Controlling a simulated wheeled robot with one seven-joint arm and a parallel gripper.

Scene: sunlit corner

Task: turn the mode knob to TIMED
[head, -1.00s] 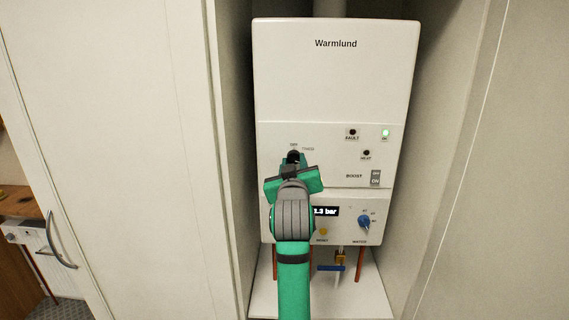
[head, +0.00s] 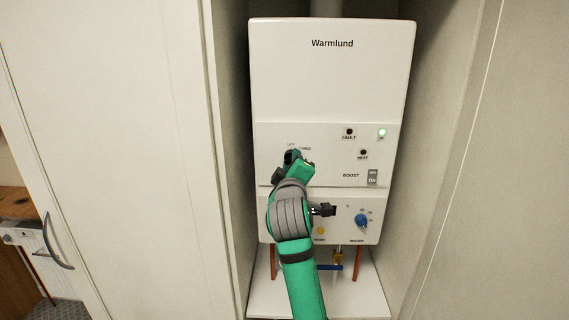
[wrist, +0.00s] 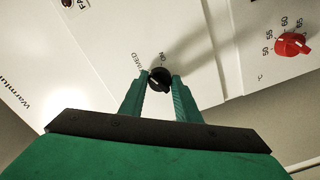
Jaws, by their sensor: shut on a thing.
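The mode knob (wrist: 160,79) is small, round and black, in the middle of the wrist view. My gripper (wrist: 160,84) is shut on it, with one green finger on each side. The TIMED label (wrist: 134,68) is beside the knob to the left, and another partly readable label lies just above it. A small light mark shows on the knob, but I cannot tell exactly where it points. In the head view, my gripper (head: 293,158) is at the left of the boiler's control panel and mostly hides the knob.
The white Warmlund boiler (head: 332,80) hangs in a narrow niche between cupboard panels. A blue water knob (head: 361,221), a BOOST switch (head: 372,177) and a yellow button (head: 320,231) are on its front. A red dial (wrist: 292,45) is right in the wrist view.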

